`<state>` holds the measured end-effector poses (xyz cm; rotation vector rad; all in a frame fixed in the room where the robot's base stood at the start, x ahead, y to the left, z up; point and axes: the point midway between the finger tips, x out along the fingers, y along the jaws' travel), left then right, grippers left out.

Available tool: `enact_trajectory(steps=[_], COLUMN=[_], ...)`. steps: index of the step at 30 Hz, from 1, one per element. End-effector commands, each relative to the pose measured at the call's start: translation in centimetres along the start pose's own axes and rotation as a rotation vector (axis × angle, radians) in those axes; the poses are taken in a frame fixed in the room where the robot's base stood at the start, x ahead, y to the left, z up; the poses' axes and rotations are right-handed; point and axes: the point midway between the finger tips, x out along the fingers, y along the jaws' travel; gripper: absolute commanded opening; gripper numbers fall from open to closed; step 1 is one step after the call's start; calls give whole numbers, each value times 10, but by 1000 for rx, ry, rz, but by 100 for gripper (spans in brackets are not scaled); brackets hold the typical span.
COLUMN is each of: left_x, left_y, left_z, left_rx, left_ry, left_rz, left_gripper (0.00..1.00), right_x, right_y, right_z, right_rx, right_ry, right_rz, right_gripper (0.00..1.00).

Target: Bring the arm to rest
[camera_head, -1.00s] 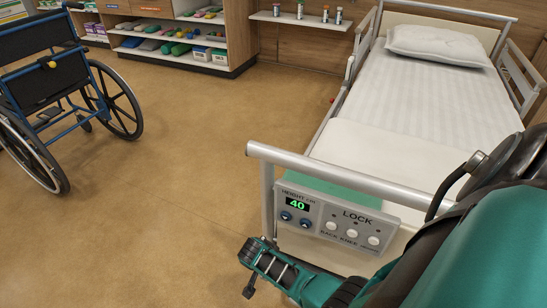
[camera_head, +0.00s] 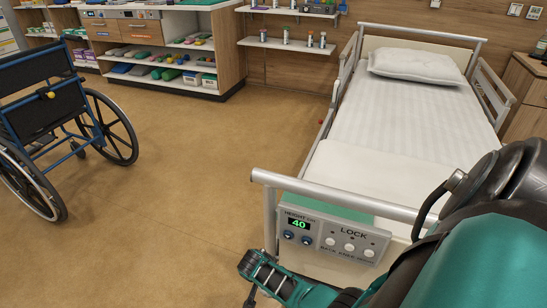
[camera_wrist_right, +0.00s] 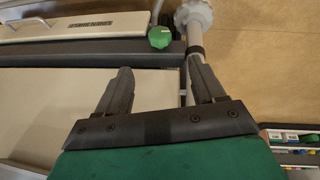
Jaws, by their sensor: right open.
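My right arm (camera_head: 470,250) comes in from the lower right of the head view, green and black, in front of the bed's foot end. Its wrist end lies low by the control panel, and the gripper is mostly cut off at the bottom edge there. In the right wrist view my right gripper (camera_wrist_right: 160,72) is open, with its two dark fingers apart and nothing seen held between them. My left arm and gripper are not in view.
The bed (camera_head: 385,125) has a foot-end control panel (camera_head: 330,238) reading 40. The wrist view shows a green knob (camera_wrist_right: 160,37) and a pale post (camera_wrist_right: 194,18) beyond the fingers. A wheelchair (camera_head: 50,120) stands left. Shelves (camera_head: 165,55) line the back. The middle floor is clear.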

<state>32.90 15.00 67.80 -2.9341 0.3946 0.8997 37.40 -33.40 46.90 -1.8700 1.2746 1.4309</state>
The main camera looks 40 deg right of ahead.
Motion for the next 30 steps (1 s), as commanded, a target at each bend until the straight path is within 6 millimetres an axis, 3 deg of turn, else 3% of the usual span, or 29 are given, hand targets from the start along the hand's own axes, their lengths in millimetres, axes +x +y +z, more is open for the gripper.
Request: enact_trajectory(steps=[15, 20, 23, 26, 30], left_x=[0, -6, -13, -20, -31], left_y=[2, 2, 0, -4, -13], left_z=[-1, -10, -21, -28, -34], left_rx=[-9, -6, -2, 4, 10], left_ry=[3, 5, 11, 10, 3], left_rz=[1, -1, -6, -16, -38], left_gripper=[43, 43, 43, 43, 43], right_x=[0, -12, -33, -70, -138], right_y=[0, 3, 4, 4, 6], right_z=[0, 2, 6, 15, 32], right_rx=[-1, -80, -217, -395, -634], right_ry=[0, 18, 59, 128, 264], right_rz=[-1, -68, -185, -340, -558], right_gripper=[69, 69, 69, 69, 69])
